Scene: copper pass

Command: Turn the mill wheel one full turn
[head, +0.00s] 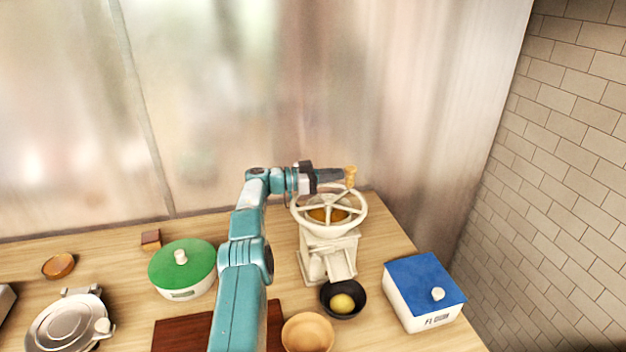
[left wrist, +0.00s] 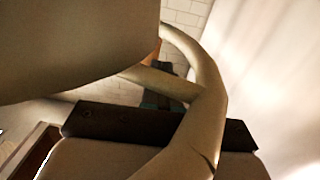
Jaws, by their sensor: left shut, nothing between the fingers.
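The cream mill (head: 326,255) stands on the wooden counter, with its spoked wheel (head: 361,203) lying flat on top. The upright wooden handle (head: 351,172) rises from the far right part of the rim. My left gripper (head: 340,174) reaches over the far side of the wheel, shut and empty, its tips close to the handle; I cannot tell whether they touch. In the left wrist view the curved rim (left wrist: 211,85) and spokes fill much of the picture, and a large blurred beige shape covers the upper left. My right gripper is not in view.
A blue-lidded flour box (head: 420,278) is at right, a green-lidded pot (head: 160,270) at left, and a wooden bowl (head: 307,334) in front. A translucent wall panel (head: 240,100) stands behind.

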